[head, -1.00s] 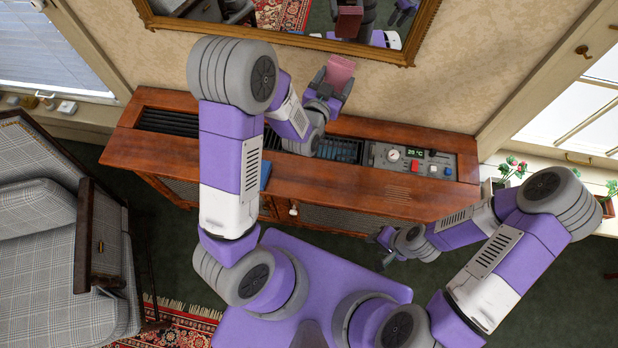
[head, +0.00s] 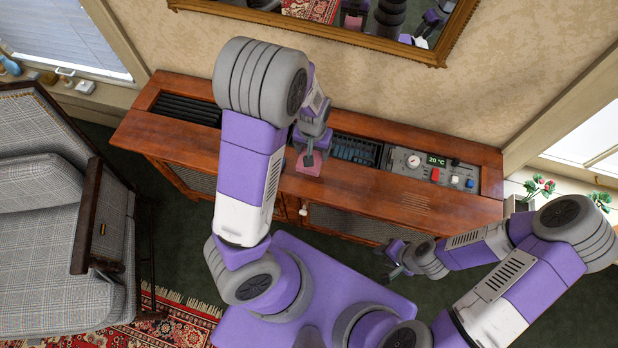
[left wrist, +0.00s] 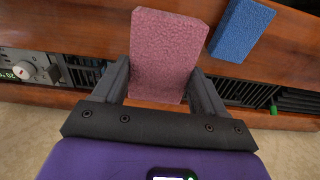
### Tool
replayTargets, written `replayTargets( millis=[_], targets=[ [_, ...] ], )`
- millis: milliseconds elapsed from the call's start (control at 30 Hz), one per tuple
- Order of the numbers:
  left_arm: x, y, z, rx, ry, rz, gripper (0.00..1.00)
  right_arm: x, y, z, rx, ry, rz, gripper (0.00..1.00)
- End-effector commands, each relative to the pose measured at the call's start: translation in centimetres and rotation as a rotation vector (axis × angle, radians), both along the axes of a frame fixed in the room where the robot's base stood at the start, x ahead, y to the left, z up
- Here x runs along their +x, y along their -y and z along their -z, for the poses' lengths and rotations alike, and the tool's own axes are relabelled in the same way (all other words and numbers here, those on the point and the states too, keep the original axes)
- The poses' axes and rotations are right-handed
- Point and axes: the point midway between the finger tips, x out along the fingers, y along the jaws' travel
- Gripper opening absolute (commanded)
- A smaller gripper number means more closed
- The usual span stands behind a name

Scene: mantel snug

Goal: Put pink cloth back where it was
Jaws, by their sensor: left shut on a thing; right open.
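The pink cloth (head: 308,167) is a flat, stiff-looking block. My left gripper (head: 310,155) is shut on it, over the wooden cabinet top (head: 345,190). In the left wrist view the cloth (left wrist: 165,55) stands out between the two fingers (left wrist: 160,85). Whether it touches the wood cannot be told. A blue cloth (left wrist: 241,30) of similar form lies on the wood beside it, apart from it; my left arm hides it in the head view. My right gripper (head: 388,262) is open and empty, in front of the cabinet.
The cabinet top has dark grilles (head: 354,149) and a control panel (head: 433,170) with a knob, display and buttons. A gold-framed mirror (head: 430,55) hangs behind. A checked armchair (head: 50,215) stands at left, potted plants (head: 540,188) at right. The cabinet's right front is clear.

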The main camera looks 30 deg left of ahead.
Motion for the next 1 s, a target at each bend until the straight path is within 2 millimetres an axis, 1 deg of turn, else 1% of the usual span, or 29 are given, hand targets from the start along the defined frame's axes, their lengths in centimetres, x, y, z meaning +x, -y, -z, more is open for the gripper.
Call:
replayTargets(
  millis=[67, 167, 200, 333, 400, 567, 767, 833, 1000],
  targets=[
    [-0.9, -0.2, 0.4, -0.011, -0.03, -0.018, 0.47, 0.0, 0.0, 0.4, 0.0, 0.0, 0.0, 0.43],
    [-1.4, -0.3, 1.9, -0.014, -0.048, -0.026, 0.47, 0.0, 0.0, 1.2, 0.0, 0.0, 0.0, 0.43],
    [-1.4, -0.3, 2.8, -0.014, -0.05, -0.026, 0.47, 0.0, 0.0, 1.5, 0.0, 0.0, 0.0, 0.43],
    [-1.4, -0.3, 5.2, -0.014, -0.049, -0.025, 0.47, 0.0, 0.0, 2.4, 0.0, 0.0, 0.0, 0.43],
    [-1.4, -0.3, 6.0, -0.014, -0.046, -0.025, 0.47, 0.0, 0.0, 2.7, 0.0, 0.0, 0.0, 0.43],
    [-1.3, -0.2, 6.9, -0.014, -0.045, -0.024, 0.47, 0.0, 0.0, 3.0, 0.0, 0.0, 0.0, 0.43],
    [-1.3, -0.3, 9.8, -0.014, -0.045, -0.024, 0.47, 0.0, 0.0, 4.2, 0.0, 0.0, 0.0, 0.43],
    [-1.3, -0.2, 10.2, -0.014, -0.045, -0.024, 0.47, 0.0, 0.0, 4.3, 0.0, 0.0, 0.0, 0.43],
    [-1.3, -0.2, 10.0, -0.015, -0.043, -0.023, 0.47, 0.0, 0.0, 4.1, 0.0, 0.0, 0.0, 0.43]
  ],
)
